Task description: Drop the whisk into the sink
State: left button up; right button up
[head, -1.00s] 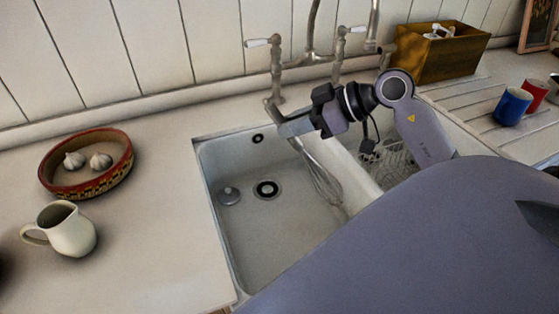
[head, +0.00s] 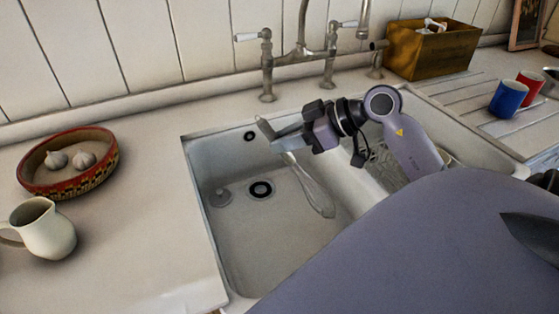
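The whisk (head: 314,192) hangs at a slant over the left basin of the white sink (head: 222,262). Its handle end points up and left, and its wire loops point down and right. My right gripper (head: 282,141) reaches in from the right and is shut on the whisk's handle. The whisk appears to be above the basin floor, but I cannot tell the exact gap. My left gripper is not in view.
A tap (head: 302,58) stands behind the sink. A wire rack (head: 382,165) sits in the right basin. A bowl with garlic (head: 68,188) and a cream jug (head: 45,228) are at left. A wooden box (head: 432,52), a blue mug (head: 509,99) and a red mug (head: 530,83) are at right.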

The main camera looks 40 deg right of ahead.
jog(key=o, duration=0.5)
jog(key=shift+v, duration=3.6)
